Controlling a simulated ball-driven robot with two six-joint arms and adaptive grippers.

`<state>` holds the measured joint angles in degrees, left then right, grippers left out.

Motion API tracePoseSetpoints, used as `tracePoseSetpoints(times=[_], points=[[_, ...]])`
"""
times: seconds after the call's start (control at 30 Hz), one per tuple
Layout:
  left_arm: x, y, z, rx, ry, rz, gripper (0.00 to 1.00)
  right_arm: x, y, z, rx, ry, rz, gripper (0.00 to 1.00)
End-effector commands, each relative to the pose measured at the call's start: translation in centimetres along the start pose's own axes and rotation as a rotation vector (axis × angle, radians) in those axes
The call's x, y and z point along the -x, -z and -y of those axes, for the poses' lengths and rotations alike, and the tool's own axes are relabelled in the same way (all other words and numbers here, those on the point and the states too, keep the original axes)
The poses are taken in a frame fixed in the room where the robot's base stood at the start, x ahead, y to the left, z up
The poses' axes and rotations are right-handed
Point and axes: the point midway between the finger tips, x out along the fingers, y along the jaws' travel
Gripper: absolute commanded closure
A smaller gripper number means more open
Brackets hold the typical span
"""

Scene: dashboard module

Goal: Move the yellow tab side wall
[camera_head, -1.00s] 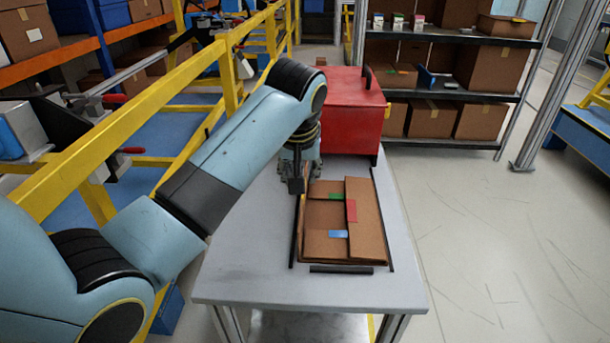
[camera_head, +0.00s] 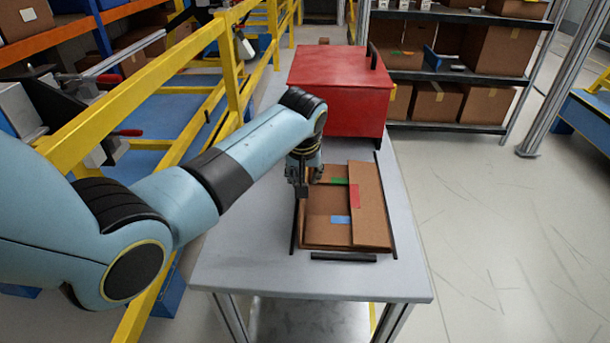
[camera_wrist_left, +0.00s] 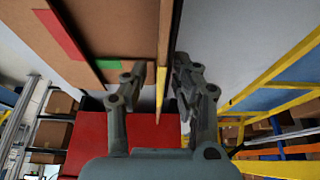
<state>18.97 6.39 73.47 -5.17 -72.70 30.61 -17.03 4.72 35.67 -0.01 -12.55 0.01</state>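A brown cardboard box (camera_head: 320,232) lies on the grey table, with green (camera_head: 338,181), red (camera_head: 354,196) and blue (camera_head: 340,219) tabs on its flaps. My left gripper (camera_head: 302,192) points down at the box's left edge. In the left wrist view, the open fingers of my left gripper (camera_wrist_left: 161,68) stand on either side of a thin upright cardboard side wall (camera_wrist_left: 165,40) with a yellow tab (camera_wrist_left: 160,88) on it. I see a gap between the wall and each finger. The gripper hides the yellow tab in the head view. My right gripper is not in view.
Black strips border the box, one at the front (camera_head: 343,257). A red case (camera_head: 340,90) stands behind it on the table (camera_head: 240,265). Yellow railing (camera_head: 150,90) runs along the left. The table front is clear.

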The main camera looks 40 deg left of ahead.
Motion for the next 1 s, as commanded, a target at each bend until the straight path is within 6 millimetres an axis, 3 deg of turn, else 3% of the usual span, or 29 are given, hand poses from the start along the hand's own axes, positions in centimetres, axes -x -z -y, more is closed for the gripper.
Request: tracePoseSetpoints(times=[0.2,0.43,1.0], points=[[-0.02,0.03,0.01,0.000,0.000,0.000,0.72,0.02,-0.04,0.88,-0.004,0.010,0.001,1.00],[-0.01,0.02,0.01,0.000,0.000,0.000,1.00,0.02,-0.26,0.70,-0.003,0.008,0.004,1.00],[0.01,0.00,-0.11,-0.004,0.009,0.001,1.00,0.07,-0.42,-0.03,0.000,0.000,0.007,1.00]])
